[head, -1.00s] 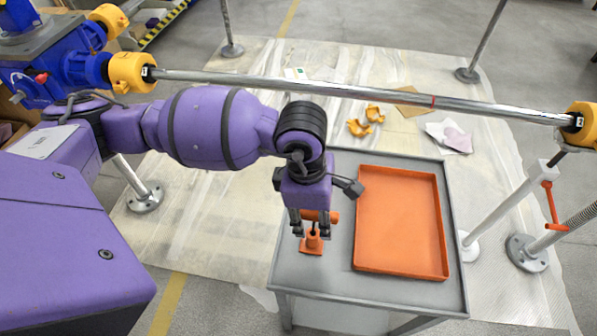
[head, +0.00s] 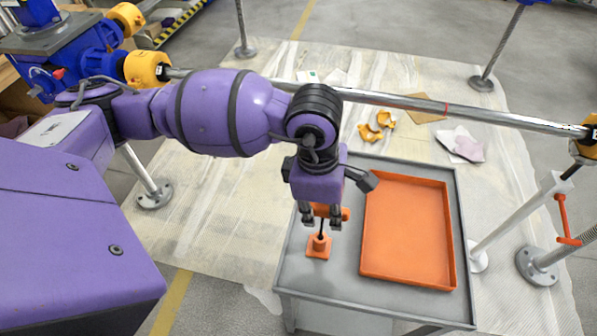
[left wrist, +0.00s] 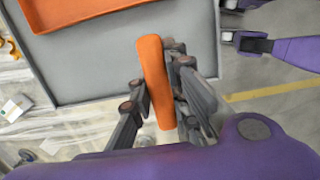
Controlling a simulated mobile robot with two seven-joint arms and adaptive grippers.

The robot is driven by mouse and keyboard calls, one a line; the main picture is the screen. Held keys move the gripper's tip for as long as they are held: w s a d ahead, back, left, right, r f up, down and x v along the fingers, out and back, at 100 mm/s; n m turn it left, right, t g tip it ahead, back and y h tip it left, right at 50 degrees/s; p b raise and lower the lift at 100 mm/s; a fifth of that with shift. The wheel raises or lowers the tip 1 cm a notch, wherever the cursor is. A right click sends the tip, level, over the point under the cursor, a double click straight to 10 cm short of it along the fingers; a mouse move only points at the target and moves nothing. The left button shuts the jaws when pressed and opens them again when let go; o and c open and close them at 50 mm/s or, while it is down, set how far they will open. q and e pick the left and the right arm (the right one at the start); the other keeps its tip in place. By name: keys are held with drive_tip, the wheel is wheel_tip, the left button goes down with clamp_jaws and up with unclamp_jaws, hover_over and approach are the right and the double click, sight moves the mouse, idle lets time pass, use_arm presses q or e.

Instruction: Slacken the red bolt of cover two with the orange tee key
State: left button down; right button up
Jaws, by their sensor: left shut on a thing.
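My left gripper (head: 321,214) is shut on the handle of the orange tee key (head: 345,214), above the near left part of the grey cart. The key's thin dark shaft points down into or just above a small orange stand (head: 318,247); I cannot tell whether its tip is clear. In the left wrist view the orange handle (left wrist: 154,75) lies between the fingers. Yellow covers (head: 148,68) sit on the long steel shaft at the left and at the right edge (head: 588,140). I cannot make out cover two's number or a red bolt.
An orange tray (head: 408,232), empty, fills the right of the grey cart (head: 300,268). The steel shaft (head: 410,102) spans behind my arm. Loose yellow shell pieces (head: 370,133) lie on the floor sheet. White and steel posts (head: 515,215) stand right of the cart.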

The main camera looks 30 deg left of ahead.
use_arm(q)
wheel_tip(320, 180, up, 7)
drive_tip(key=shift+f, duration=0.1)
idle(0.3)
